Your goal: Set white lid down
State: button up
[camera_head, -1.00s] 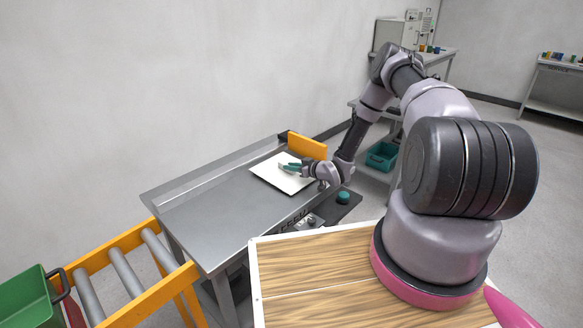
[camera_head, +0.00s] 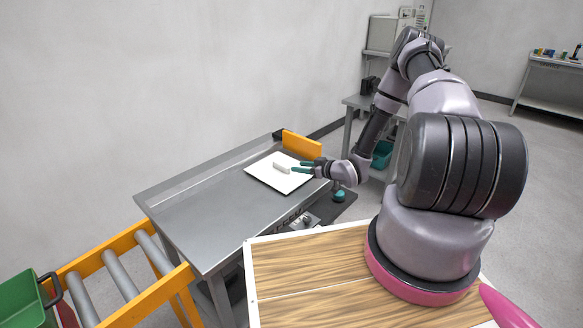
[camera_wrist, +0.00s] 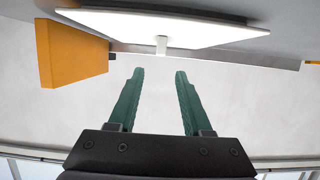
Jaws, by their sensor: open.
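The white lid (camera_head: 262,174) is a flat square plate with a raised white handle (camera_head: 282,168) on it. It lies on the grey metal table (camera_head: 190,205) near its far right end. My gripper (camera_head: 301,166) is open beside the lid's right side, its green fingers pointing at the handle and apart from it. In the wrist view the lid (camera_wrist: 190,28) appears at the top with its handle (camera_wrist: 161,45). There, the two open green fingers (camera_wrist: 158,75) have nothing between them.
An orange block (camera_head: 302,145) stands at the table's far end, close to the lid; it also shows in the wrist view (camera_wrist: 68,54). An orange-framed roller conveyor (camera_head: 125,275) and a green bin (camera_head: 22,300) are at lower left. The left part of the table is clear.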

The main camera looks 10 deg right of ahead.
jog(key=shift+v, duration=1.7)
jog(key=w+d+r+m+g+h, duration=0.1)
jog(key=d+r+h, duration=0.25)
jog(key=r, duration=0.75)
jog(key=w+d+r+m+g+h, duration=0.1)
jog(key=w+d+r+h, duration=0.2)
jog(key=r, duration=0.9)
jog(key=s+d+r+m+g+h, duration=0.1)
jog(key=s+r+m, duration=0.1)
jog(key=s+r, duration=0.4)
jog(key=s+r+m+h, duration=0.2)
jog(key=s+r, duration=0.2)
jog(key=r, duration=0.5)
jog(key=s+a+r+m+y, duration=0.1)
jog(key=s+a+r, duration=0.3)
jog(key=s, duration=0.9)
jog(key=s+a+r+m+g+y, duration=0.1)
jog(key=s+a+r+m, duration=0.3)
jog(key=s+r, duration=0.4)
jog(key=s+y, duration=0.1)
jog(key=s, duration=0.3)
jog(key=shift+s, duration=0.35)
